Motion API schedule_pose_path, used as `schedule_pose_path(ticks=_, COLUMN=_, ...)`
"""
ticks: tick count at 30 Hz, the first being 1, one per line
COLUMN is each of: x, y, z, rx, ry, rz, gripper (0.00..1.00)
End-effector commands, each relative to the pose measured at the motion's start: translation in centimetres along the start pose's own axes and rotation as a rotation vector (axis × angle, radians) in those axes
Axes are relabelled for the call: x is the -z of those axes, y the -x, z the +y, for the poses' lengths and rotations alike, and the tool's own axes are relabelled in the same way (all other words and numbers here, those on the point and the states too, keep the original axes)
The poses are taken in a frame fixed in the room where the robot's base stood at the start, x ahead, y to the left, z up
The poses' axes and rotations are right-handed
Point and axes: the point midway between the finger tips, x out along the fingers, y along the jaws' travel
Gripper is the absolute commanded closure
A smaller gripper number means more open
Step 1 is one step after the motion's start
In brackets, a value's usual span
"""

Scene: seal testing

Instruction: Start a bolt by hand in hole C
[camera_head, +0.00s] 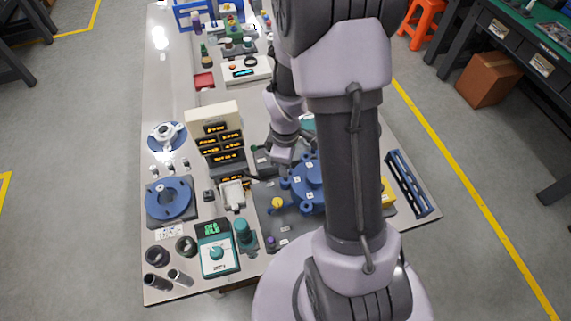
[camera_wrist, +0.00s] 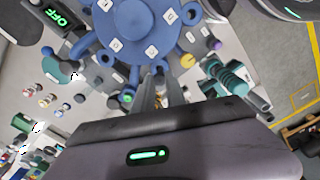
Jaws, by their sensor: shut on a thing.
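The blue round flange fixture (camera_head: 305,183) stands on the grey base plate, partly hidden behind my arm in the head view. In the wrist view the flange (camera_wrist: 128,32) fills the top, with white letter tags on it and round lugs at its rim; the letters are too small to read surely. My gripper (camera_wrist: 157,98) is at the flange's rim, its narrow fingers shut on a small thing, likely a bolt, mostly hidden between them. In the head view my gripper (camera_head: 284,158) is at the flange's upper left. I cannot tell whether the bolt touches a hole.
A beige display stack (camera_head: 216,133) stands left of the flange. A teal-edged box with a knob (camera_head: 217,251) and a blue ring part (camera_head: 168,200) are at the front left. A blue rack (camera_head: 411,184) lies on the right.

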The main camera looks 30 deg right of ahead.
Motion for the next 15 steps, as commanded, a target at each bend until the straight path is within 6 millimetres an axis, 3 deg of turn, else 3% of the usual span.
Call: schedule_pose_path(ticks=15, x=-0.1, y=-1.6, z=0.0, rx=0.000, ry=-0.001, rz=0.000, gripper=1.00)
